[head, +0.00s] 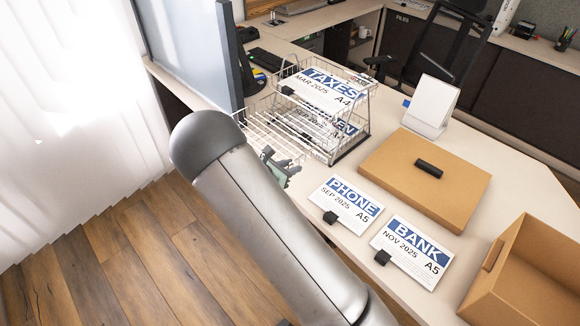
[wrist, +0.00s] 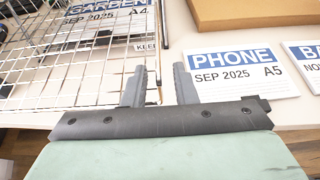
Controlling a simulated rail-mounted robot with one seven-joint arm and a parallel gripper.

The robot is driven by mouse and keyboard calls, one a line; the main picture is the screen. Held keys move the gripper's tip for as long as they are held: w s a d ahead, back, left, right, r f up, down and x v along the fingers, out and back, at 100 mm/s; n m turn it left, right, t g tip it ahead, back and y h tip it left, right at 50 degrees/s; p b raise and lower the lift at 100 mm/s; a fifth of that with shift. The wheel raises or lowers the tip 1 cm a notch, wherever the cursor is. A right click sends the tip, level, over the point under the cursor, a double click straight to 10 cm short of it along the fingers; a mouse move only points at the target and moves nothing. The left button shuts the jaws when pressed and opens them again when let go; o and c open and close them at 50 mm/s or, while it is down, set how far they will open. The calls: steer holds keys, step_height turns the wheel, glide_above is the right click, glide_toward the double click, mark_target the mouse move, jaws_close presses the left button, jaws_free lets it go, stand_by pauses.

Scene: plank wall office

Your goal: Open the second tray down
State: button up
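A white wire tray stack (head: 369,115) stands on the desk in the head view. Its top tray holds a TAXES sheet (head: 318,88), and a GARDEN sheet (head: 322,127) lies lower inside; it also shows in the wrist view (wrist: 100,22). An empty-looking wire grid (head: 268,135) sticks out of the stack to the left; wire mesh fills the left of the wrist view (wrist: 62,70). I cannot tell which level it belongs to. My gripper (head: 296,166) is beside the grid's near right end. In the wrist view its fingers (wrist: 160,68) are apart, with nothing seen held.
PHONE (head: 350,205) and BANK (head: 413,255) sheets lie on the desk to the right, each with a black clip. Behind them are a closed cardboard box (head: 425,165) and a white stand (head: 432,105). An open box (head: 530,270) is at far right. A panel (head: 190,50) rises left.

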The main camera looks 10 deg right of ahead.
steer(key=b+v, duration=0.2)
steer(key=v, duration=1.5)
steer(key=shift+s+b, duration=0.25)
steer(key=shift+b, duration=0.1)
steer(key=s+d+r+m+g+y, duration=0.2)
steer(key=s+d+m+g, duration=0.2)
steer(key=s+d+m, duration=0.25)
steer(key=s+d+r+m+g+y, duration=0.25)
steer(key=s+d+m, duration=0.25)
steer(key=d, duration=0.3)
steer(key=s+d+r+m+y, duration=0.2)
steer(key=s+m+y, duration=0.4)
steer(key=s+m, duration=0.7)
steer(key=shift+d+r+y, duration=0.2)
steer(key=shift+r+y, duration=0.15)
steer(key=shift+r, duration=0.05)
